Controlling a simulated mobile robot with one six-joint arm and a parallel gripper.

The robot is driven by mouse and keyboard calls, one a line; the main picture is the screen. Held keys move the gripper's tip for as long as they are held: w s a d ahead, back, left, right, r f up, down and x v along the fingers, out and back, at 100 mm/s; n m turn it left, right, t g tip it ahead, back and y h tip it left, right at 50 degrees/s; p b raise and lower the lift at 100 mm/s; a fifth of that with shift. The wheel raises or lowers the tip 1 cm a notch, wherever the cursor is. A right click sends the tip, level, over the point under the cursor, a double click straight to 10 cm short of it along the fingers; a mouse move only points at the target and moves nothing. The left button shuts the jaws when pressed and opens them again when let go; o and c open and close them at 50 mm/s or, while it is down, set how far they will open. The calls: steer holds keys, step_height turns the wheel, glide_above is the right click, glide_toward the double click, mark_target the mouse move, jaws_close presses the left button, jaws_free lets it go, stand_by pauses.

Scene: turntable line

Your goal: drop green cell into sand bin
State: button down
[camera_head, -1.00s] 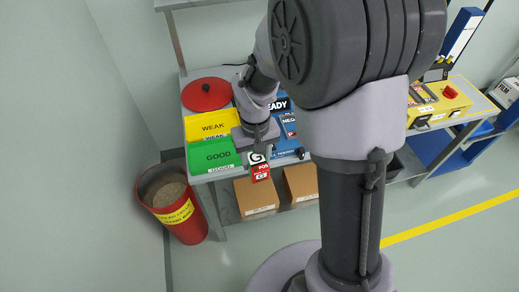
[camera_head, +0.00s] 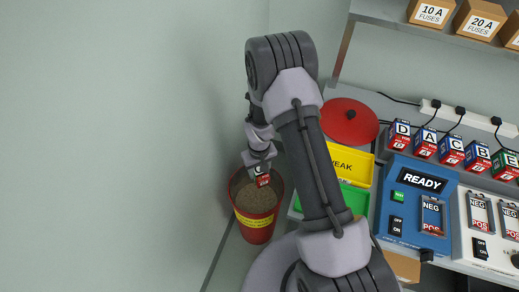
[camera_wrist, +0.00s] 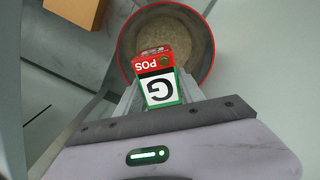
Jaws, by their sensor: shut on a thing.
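My gripper (camera_head: 260,166) is shut on a cell (camera_head: 263,181) marked G. In the wrist view the cell (camera_wrist: 160,88) has a white face with green edges and a red end marked POS. The jaws (camera_wrist: 158,98) grip it at its sides. The gripper and cell are above the bin's opening, and the wrist view shows sand (camera_wrist: 190,32) behind the cell's red end. The exact height above the sand is hard to tell.
A workbench to the right carries a yellow WEAK tray (camera_head: 348,163), a green tray (camera_head: 355,198), a red round lid (camera_head: 350,122), a blue tester (camera_head: 415,205) and a row of several cells (camera_head: 450,152). A wall is close on the left.

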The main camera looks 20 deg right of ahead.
steer(key=f, duration=0.2)
steer(key=s+f, duration=0.1)
steer(key=f, duration=0.1)
steer(key=shift+s+f+p, duration=0.2)
steer(key=shift+p, duration=0.2)
step_height(320, 180, down, 6)
steer(key=b, duration=0.3)
steer(key=shift+b, duration=0.35)
steer(key=c, duration=0.6)
jaws_free()
steer(key=shift+r, duration=0.15)
steer(key=shift+c, duration=0.2)
step_height(320, 180, up, 17)
steer(key=p, duration=0.5)
steer(key=shift+r+p, duration=0.2)
steer(key=shift+p, duration=0.1)
